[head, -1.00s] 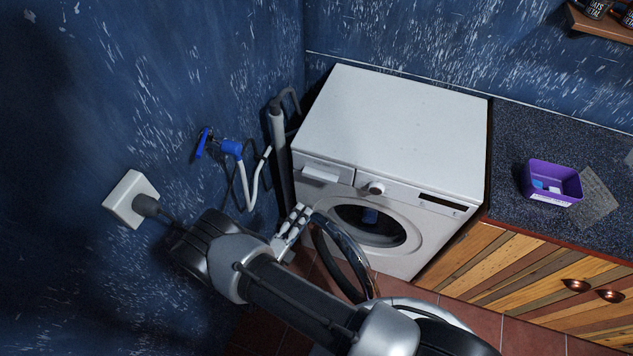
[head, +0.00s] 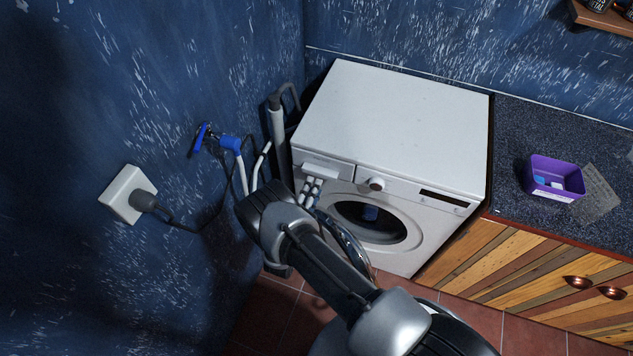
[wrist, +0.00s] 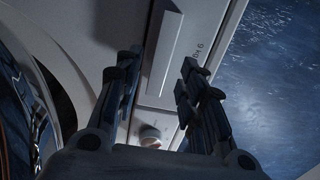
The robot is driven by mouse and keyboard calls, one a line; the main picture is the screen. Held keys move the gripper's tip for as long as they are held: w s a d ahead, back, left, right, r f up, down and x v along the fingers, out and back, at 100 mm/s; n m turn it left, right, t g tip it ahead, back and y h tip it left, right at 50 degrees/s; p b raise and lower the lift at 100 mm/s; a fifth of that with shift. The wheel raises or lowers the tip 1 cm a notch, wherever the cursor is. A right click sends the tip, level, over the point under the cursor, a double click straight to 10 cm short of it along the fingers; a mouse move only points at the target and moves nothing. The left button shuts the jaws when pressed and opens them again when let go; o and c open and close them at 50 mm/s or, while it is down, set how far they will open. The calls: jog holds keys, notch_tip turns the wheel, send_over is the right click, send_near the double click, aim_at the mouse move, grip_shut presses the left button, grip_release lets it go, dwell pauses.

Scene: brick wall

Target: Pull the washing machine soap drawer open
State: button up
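The white washing machine (head: 400,120) stands in the corner. Its soap drawer (head: 322,168) is at the upper left of the front and looks shut, with a protruding handle; in the wrist view the drawer handle (wrist: 164,52) is a pale bar. My gripper (head: 312,184) is just in front of and slightly below the drawer. In the wrist view my gripper (wrist: 158,75) is open, its two dark fingers apart with the near end of the handle in line between them. Nothing is held. Whether a fingertip touches the front is unclear.
The dial knob (head: 376,184) sits right of the drawer. The round door (head: 347,243) stands open below, close to my arm. A blue tap (head: 228,144) with hoses is on the left wall. A purple box (head: 553,180) is on the counter at right.

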aim_at(319, 176)
jog(key=shift+x, duration=2)
jog(key=shift+c, duration=0.3)
jog(key=shift+s, duration=0.1)
grip_shut()
jog(key=shift+f, duration=0.1)
